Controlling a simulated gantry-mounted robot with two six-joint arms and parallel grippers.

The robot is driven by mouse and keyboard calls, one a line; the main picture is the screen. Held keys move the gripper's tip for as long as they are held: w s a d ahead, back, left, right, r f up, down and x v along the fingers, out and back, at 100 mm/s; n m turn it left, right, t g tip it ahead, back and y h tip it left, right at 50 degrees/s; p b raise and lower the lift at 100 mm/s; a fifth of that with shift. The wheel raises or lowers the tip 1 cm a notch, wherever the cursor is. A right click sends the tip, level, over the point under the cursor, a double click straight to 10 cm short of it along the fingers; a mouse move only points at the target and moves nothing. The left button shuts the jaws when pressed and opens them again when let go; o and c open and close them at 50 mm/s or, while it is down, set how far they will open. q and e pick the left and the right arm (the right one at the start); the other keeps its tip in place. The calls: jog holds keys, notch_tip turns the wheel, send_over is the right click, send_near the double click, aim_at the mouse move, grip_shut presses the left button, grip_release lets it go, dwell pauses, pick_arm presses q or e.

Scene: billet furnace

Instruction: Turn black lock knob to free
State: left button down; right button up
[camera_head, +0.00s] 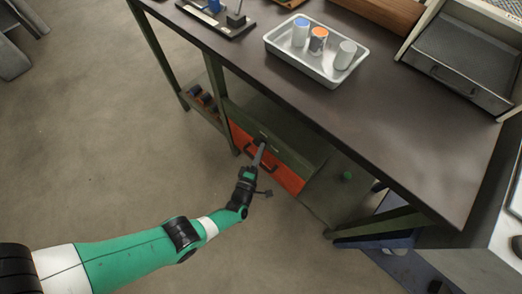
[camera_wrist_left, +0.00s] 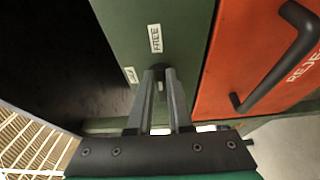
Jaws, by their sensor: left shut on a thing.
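My left gripper (camera_head: 260,153) reaches the front of the green cabinet (camera_head: 270,123) under the table, just above the red drawer. In the left wrist view the two fingers (camera_wrist_left: 160,76) are shut on the black lock knob (camera_wrist_left: 159,68), of which only a small dark part shows between the fingertips. A white label reading FREE (camera_wrist_left: 155,38) is on the green panel (camera_wrist_left: 183,22) just above the fingertips. A second small label (camera_wrist_left: 131,75) is partly hidden at the left finger. The knob's exact angle is hard to tell. My right gripper is not in view.
The red drawer (camera_head: 289,178) with a dark handle (camera_wrist_left: 287,66) is close beside the fingers. A grey tray (camera_head: 290,60) with three cans stands on the dark tabletop (camera_head: 390,125). Floor around the arm is clear.

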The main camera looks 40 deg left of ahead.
pick_arm(q)
jog(key=c, duration=0.8)
grip_release()
jog(key=shift+c, duration=0.2)
jog(key=p+v, duration=0.3)
jog(key=v, duration=0.8)
jog(key=shift+s+p, duration=0.35)
jog(key=shift+d, duration=0.1)
